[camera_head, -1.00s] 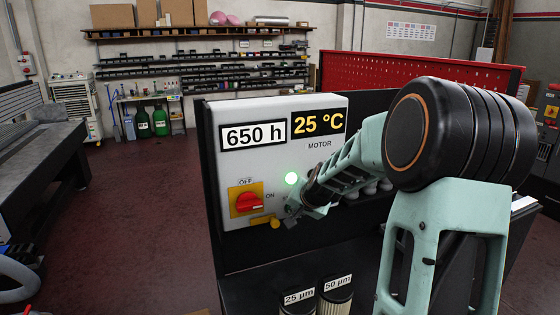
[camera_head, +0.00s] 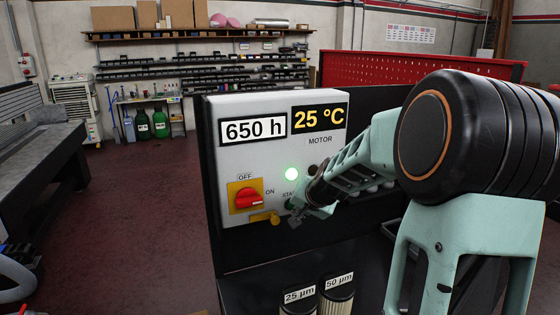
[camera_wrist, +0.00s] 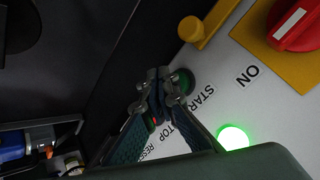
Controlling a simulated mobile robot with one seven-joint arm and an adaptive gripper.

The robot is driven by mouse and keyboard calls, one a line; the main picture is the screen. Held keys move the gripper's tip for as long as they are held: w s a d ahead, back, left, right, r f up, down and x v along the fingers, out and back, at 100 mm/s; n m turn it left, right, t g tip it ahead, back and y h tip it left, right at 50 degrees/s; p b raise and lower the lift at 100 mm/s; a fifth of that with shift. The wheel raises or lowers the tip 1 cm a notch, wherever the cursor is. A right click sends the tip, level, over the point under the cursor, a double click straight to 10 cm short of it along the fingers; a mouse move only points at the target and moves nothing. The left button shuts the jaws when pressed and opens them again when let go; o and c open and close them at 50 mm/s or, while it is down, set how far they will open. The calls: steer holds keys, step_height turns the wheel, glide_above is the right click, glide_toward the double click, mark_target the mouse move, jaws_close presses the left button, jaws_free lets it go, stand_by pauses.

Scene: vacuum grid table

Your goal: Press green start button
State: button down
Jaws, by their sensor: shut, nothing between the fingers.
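The grey control panel (camera_head: 240,160) carries a round green start button (camera_wrist: 184,81), with the START label (camera_wrist: 203,100) beside it in the wrist view. My gripper (camera_wrist: 160,88) is shut and empty, its fingertips next to the button and partly covering it. I cannot tell whether they touch it. In the head view my gripper (camera_head: 296,214) is low on the panel's right part, below the lit green lamp (camera_head: 291,174). The button is mostly hidden there. The lamp also glows in the wrist view (camera_wrist: 232,138).
A red rotary switch (camera_head: 248,199) on a yellow plate sits left of my gripper, with a yellow handle (camera_head: 264,217) below it. STOP and RESET labels (camera_wrist: 187,134) lie close to my fingers. Filter cartridges (camera_head: 336,292) stand below the panel.

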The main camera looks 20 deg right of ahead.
steer(key=s+b, duration=0.4)
steer(key=shift+s, duration=0.35)
steer(key=shift+b, duration=0.3)
stand_by(0.4)
